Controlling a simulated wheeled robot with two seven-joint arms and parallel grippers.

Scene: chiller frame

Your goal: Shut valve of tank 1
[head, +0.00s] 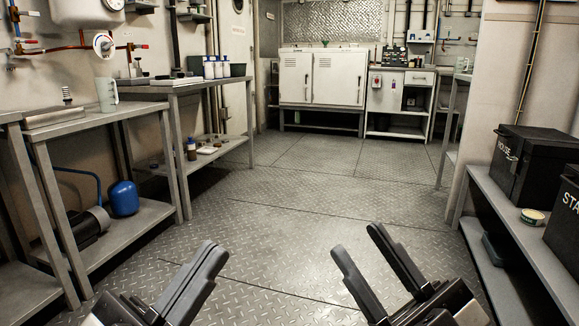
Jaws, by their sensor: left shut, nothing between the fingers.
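No label reading tank 1 is legible. On the left wall, copper pipes (65,47) with small red ends run to a round white wheel or dial (104,44); I cannot tell whether this is the valve. A small blue tank (123,198) stands on the lower shelf of the left bench. My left gripper (214,250) is shut and empty, low in the picture above the floor, well away from the pipes. My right gripper (356,240) is open and empty, to its right. Neither gripper touches anything.
Metal benches (95,113) line the left wall, with a jug (107,95) on one. White cabinets (322,77) stand at the back. A right shelf (511,250) holds black boxes (519,165) and a tin (532,216). The tread-plate floor (320,207) between is clear.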

